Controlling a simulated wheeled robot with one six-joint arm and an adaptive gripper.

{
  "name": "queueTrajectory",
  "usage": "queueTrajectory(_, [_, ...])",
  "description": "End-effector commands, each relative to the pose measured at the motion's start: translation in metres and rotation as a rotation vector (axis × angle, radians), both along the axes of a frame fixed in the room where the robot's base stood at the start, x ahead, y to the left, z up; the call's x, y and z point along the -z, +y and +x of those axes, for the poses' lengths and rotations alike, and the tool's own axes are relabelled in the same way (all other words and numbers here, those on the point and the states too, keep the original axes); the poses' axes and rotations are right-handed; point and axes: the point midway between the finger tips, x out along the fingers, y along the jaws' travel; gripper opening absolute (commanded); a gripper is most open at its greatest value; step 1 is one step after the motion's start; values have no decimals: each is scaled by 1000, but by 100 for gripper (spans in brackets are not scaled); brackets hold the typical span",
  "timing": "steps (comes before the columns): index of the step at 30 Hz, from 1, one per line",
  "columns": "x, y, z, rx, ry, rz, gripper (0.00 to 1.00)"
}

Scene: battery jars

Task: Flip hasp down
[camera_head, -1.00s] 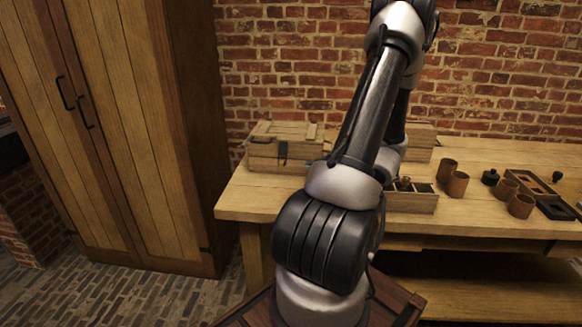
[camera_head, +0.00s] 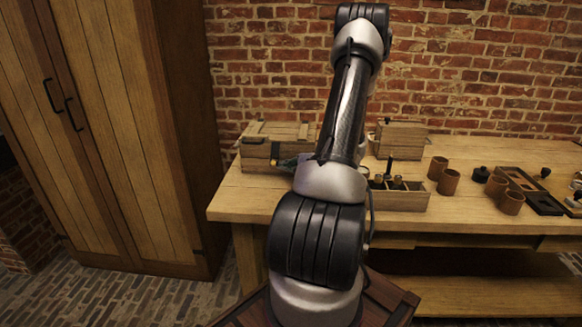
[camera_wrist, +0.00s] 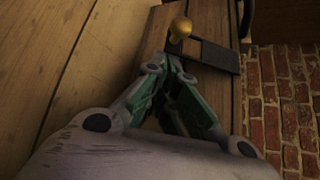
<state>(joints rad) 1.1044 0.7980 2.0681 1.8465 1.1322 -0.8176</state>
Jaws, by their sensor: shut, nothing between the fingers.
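A wooden box (camera_head: 253,150) with a lid stands at the left end of the workbench. A dark hasp (camera_head: 275,151) shows small on its front. In the wrist view, a dark flat metal plate (camera_wrist: 220,57), which looks like the hasp, lies by a brass knob (camera_wrist: 180,28) on wood. My gripper (camera_wrist: 170,72) is shut and empty, its green-sided fingers just below the knob and plate in the picture; I cannot tell whether they touch. In the head view my gripper (camera_head: 289,163) is partly hidden behind my arm, close to the box front.
The workbench (camera_head: 240,200) also holds a second wooden box (camera_head: 402,138), a small divided tray (camera_head: 405,200) with dark items, several brown cups (camera_head: 449,182) and a dark-framed tray (camera_head: 540,203). A tall wooden cabinet (camera_head: 120,130) stands left. The brick wall (camera_head: 480,80) is behind.

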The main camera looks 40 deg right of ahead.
Motion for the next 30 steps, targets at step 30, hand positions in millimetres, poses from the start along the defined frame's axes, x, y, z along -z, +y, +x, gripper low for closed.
queueTrajectory(30, [-20,21,-15,-4,254,313,0])
